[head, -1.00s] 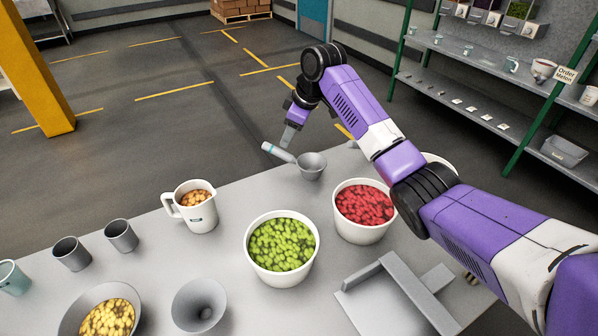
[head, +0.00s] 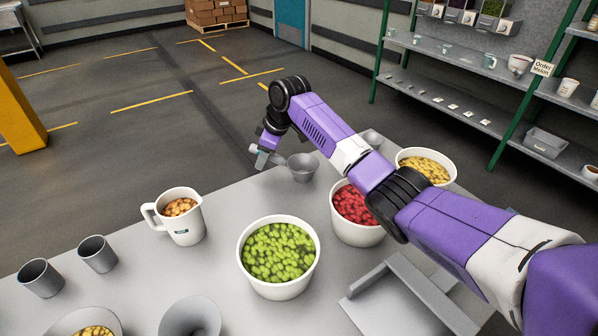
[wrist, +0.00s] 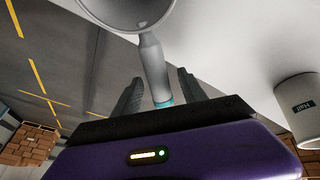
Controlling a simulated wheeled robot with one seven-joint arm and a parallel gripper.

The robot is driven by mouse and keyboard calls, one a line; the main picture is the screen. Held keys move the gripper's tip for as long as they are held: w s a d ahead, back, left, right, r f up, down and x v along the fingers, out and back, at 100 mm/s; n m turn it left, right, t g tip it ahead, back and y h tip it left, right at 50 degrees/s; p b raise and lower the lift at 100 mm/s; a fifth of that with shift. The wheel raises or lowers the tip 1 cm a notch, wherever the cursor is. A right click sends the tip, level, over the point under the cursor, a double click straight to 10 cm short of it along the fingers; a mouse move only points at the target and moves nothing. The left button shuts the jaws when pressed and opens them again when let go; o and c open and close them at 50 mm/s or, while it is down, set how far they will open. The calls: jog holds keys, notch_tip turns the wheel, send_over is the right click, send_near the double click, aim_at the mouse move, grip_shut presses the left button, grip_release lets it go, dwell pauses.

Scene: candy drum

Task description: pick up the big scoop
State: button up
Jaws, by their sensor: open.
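The big scoop (head: 302,168) is a grey metal bowl with a handle, near the table's far edge. Its handle points left in the head view, with a pale blue part near my gripper. My gripper (head: 263,160) is at the handle end. In the wrist view the scoop's bowl (wrist: 125,10) is at the top, and its grey handle with a teal band (wrist: 155,68) runs down between my two dark fingers (wrist: 158,82). The fingers are open, one on each side of the handle, with gaps showing. My own gripper partly hides the handle in the head view.
White tubs of green (head: 279,257), red (head: 352,208) and yellow candy (head: 427,165) stand near. A second grey bowl (head: 373,138) shows behind my arm. A white jug (head: 181,215) stands left. The table (head: 225,215) between jug and scoop is clear.

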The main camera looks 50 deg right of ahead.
jog(key=shift+x, duration=1.25)
jog(key=shift+s, duration=0.1)
grip_shut()
jog(key=shift+r, duration=0.1)
